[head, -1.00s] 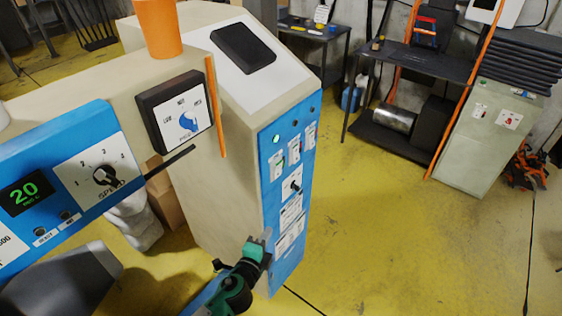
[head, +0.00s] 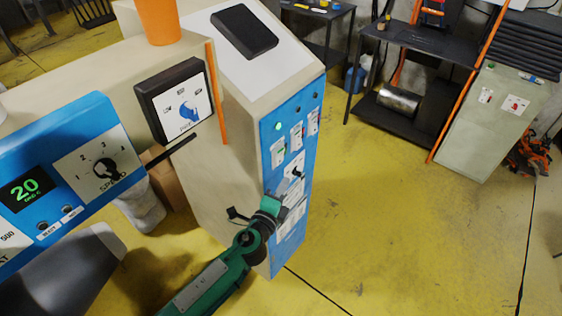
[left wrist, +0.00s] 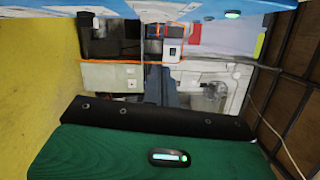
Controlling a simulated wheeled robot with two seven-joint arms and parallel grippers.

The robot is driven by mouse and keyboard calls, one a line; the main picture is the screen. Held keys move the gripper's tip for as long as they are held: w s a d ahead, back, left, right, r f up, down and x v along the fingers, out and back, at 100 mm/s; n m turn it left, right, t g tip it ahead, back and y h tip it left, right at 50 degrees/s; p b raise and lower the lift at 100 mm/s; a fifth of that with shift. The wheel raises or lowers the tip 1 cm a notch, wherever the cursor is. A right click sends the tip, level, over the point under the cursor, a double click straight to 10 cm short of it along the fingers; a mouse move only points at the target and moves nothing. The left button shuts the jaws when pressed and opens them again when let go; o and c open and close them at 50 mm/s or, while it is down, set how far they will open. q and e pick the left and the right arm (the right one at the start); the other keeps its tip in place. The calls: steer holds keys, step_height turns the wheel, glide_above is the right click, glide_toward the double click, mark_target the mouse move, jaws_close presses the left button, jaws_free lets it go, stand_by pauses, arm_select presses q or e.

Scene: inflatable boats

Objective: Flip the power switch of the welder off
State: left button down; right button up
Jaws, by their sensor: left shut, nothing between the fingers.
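The welder is a tall beige cabinet (head: 225,120) with a blue front panel (head: 290,225). The panel carries a lit green lamp (head: 277,126), labelled switches (head: 297,137) and a black knob (head: 298,174). I cannot tell which switch is the power switch or how it is set. My left gripper (head: 284,190) is shut and empty, in front of the panel's middle, just below the knob. It hides part of the labels there; contact cannot be told. In the left wrist view, a blue and white surface (left wrist: 60,10) crosses the top. My right gripper is out of view.
A beige beam with a black dial box (head: 178,100) and a blue speed panel (head: 85,170) stands at left, close to my arm. An orange cup (head: 158,22) sits on top. A shelf (head: 415,62) and a green-grey cabinet (head: 485,125) stand behind. Yellow floor at right is clear.

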mark_target(280, 162)
arm_select(q)
steer(key=w+p, duration=0.1)
steer(key=w, duration=0.7)
steer(key=shift+a+r+p, duration=0.3)
steer(key=shift+a+p, duration=0.05)
steer(key=shift+a, duration=0.05)
steer(key=shift+w, duration=0.1)
steer(key=shift+w+a, duration=0.1)
steer(key=shift+a, duration=0.1)
steer(key=shift+w+a+r, duration=0.1)
